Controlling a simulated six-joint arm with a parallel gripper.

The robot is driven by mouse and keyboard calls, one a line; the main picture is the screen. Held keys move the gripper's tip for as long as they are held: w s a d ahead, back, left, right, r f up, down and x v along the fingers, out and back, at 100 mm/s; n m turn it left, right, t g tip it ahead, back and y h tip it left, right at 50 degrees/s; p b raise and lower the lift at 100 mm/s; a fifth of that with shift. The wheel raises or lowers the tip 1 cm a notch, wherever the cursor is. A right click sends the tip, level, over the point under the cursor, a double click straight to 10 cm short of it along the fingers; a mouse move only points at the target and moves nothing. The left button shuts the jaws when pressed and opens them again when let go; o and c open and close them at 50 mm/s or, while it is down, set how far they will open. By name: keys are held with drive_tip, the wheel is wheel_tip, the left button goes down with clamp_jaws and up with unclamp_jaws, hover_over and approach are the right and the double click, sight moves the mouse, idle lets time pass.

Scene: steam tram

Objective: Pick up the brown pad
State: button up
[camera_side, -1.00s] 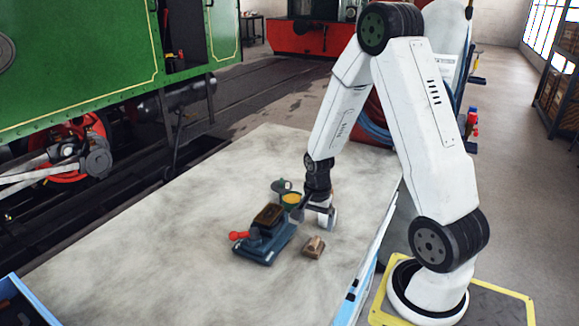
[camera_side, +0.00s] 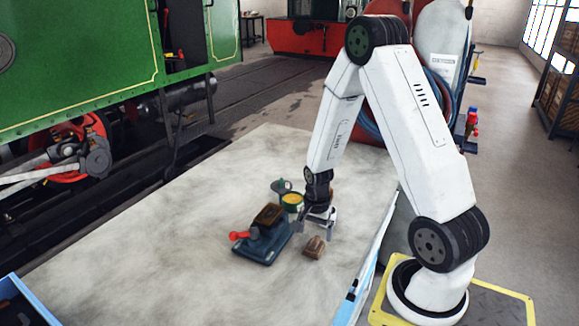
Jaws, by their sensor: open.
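A small brown block (camera_side: 314,247), with a notch-like top, lies on the pale worktop (camera_side: 150,245). Another flat brown piece (camera_side: 268,214) lies on top of a blue vise-like device (camera_side: 262,246) with a red knob (camera_side: 238,236). I cannot tell for sure which of the two brown pieces is the pad. My gripper (camera_side: 316,227) points down, open, with nothing seen between its fingers. It is just behind the small brown block and right of the blue device. Whether its fingertips touch the worktop is unclear.
A green tin with yellow contents (camera_side: 292,201) and a grey-green can (camera_side: 281,188) stand close to the left of my gripper. A blue tray (camera_side: 30,302) is at the lower left. The left and middle of the worktop are clear.

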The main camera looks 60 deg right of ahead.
sight(315, 239)
drive_tip(key=shift+s+f, duration=0.1)
drive_tip(key=shift+f, duration=2.1)
drive_tip(key=c, duration=1.2)
drive_tip(key=shift+r, duration=0.15)
drive_tip(key=shift+r, duration=4.85)
